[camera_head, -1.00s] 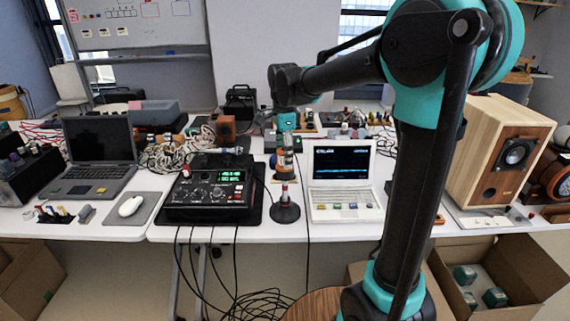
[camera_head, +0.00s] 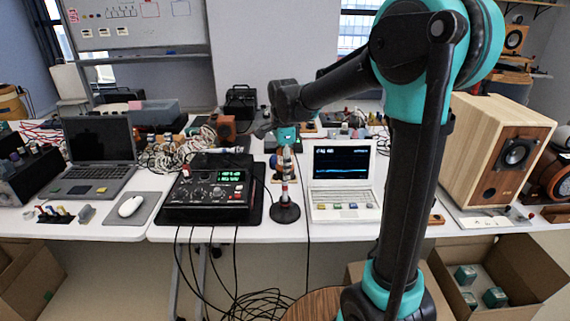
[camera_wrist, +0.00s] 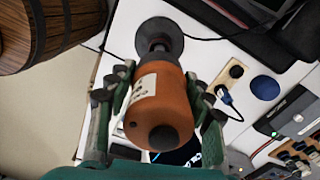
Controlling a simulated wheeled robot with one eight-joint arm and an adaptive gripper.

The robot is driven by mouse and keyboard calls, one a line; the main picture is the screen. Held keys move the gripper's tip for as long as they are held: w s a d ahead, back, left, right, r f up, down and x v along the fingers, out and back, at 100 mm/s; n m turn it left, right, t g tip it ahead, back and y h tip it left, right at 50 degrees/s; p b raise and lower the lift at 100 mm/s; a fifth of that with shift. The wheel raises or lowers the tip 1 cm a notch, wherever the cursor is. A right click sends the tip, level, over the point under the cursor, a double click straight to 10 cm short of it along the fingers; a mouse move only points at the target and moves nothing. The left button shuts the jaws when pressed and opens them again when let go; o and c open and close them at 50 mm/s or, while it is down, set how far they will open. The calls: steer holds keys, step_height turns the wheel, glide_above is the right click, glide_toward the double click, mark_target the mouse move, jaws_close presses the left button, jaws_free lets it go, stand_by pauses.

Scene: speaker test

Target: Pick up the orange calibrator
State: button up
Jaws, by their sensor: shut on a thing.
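The orange calibrator (camera_wrist: 160,108) is a cylinder with a pale label and a dark round end, seen between my fingers in the wrist view. My gripper (camera_wrist: 158,96) is shut on it, with one green-and-black finger on each side. In the head view my gripper (camera_head: 286,150) is over the table, just above a slim microphone stand (camera_head: 285,212) with a round black base. The stand's dark disc (camera_wrist: 160,34) also shows beyond the calibrator in the wrist view. I cannot tell whether the calibrator touches the stand.
A black meter box (camera_head: 205,193) stands left of the stand and a white laptop (camera_head: 343,205) right of it. A large wooden speaker (camera_head: 478,150) is at the right. Cables hang below the table's front edge. A wooden barrel (camera_wrist: 45,30) shows in the wrist view.

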steer(key=c, duration=0.4)
steer(key=shift+r, duration=0.15)
step_height(320, 180, up, 20)
steer(key=shift+f, duration=0.1)
stand_by(0.3)
